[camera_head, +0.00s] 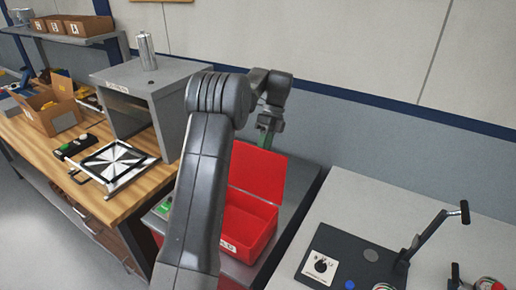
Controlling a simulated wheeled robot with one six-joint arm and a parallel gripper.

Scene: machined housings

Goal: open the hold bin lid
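The red hold bin (243,234) sits on a grey surface at the centre, with a label on its front wall. Its red lid (262,172) stands raised at the back, so the bin is open and its inside shows partly. My arm covers the left part of the bin.
A grey box-shaped housing (135,77) with a metal cylinder (146,50) on top stands on the wooden bench at left. A patterned plate (115,163) lies before it. A dark fixture with a lever (430,238) stands on the right table.

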